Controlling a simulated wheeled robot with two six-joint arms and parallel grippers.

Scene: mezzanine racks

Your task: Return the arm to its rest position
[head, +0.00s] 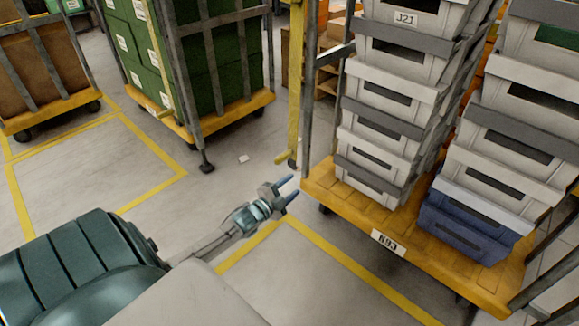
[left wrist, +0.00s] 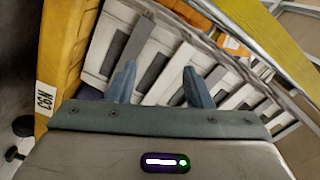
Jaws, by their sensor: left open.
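My left arm comes in from the lower left of the head view. Its gripper (head: 287,190) is open and empty, with its two blue fingertips apart, over the floor just left of the cart (head: 345,213) marked N93. In the left wrist view the open fingers (left wrist: 158,85) point toward the grey and white crates (left wrist: 150,50) on that cart. Nothing is between the fingers. My right gripper is not in view.
Stacked crates (head: 388,117) and a blue crate (head: 462,228) stand on the yellow cart at right. A cart of green boxes (head: 215,75) and one of brown boxes (head: 42,62) stand at upper left. Bare floor (head: 185,218) with yellow lines lies between.

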